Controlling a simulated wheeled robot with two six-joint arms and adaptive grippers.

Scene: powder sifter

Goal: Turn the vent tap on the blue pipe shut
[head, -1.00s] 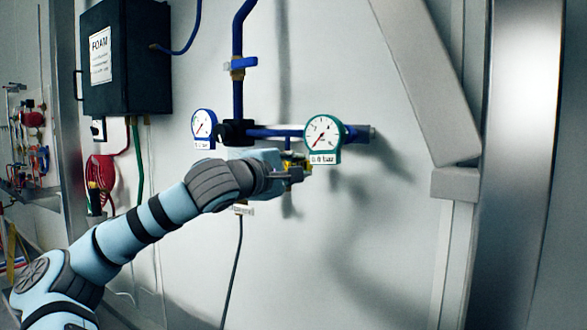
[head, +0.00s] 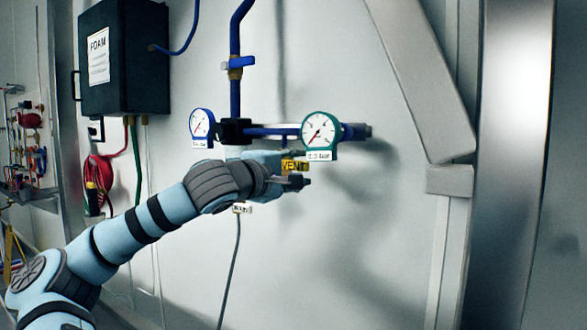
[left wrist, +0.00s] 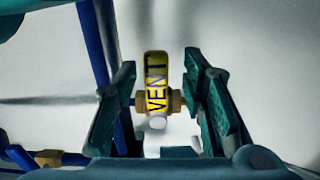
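The vent tap, with a yellow VENT handle (head: 294,166), sits below the blue pipe (head: 268,131), between the two gauges. In the left wrist view the yellow handle (left wrist: 157,82) lies crosswise to the brass fittings on its two sides. My left gripper (head: 300,182) is at the tap in the head view. In the left wrist view its two fingers (left wrist: 160,88) stand apart, one on each side of the tap, with no clear grip on it. The fingers and arm hide part of the tap in the head view. My right gripper is not in view.
A green-rimmed gauge (head: 319,133) hangs just above right of the gripper, and a blue-rimmed gauge (head: 201,126) to its left. A blue-handled valve (head: 237,63) is higher on the pipe. A black FOAM box (head: 125,58) is at upper left.

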